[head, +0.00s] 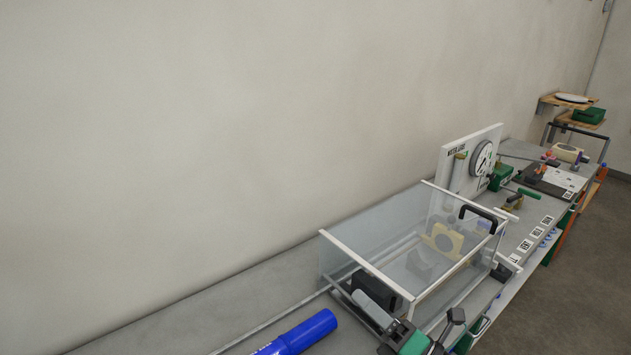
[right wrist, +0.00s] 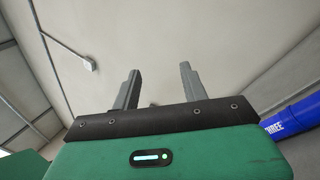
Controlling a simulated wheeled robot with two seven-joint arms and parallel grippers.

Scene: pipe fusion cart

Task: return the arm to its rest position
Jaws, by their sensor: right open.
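My right gripper (head: 364,301) is low in the head view, with its green body at the bottom edge and its grey fingers reaching up and left. It appears in front of the clear-walled enclosure; I cannot tell whether it touches it. In the right wrist view the two grey fingers (right wrist: 158,85) stand apart with nothing between them, against pale wall and ceiling. The right gripper is open and empty. My left gripper is not in view.
A blue cylinder (head: 297,336) lies left of the gripper; it also shows in the right wrist view (right wrist: 289,123). The clear enclosure (head: 365,261) has white rails and a black handle. A gauge board (head: 458,165) stands behind it on the grey bench (head: 215,318). The wall runs along the left.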

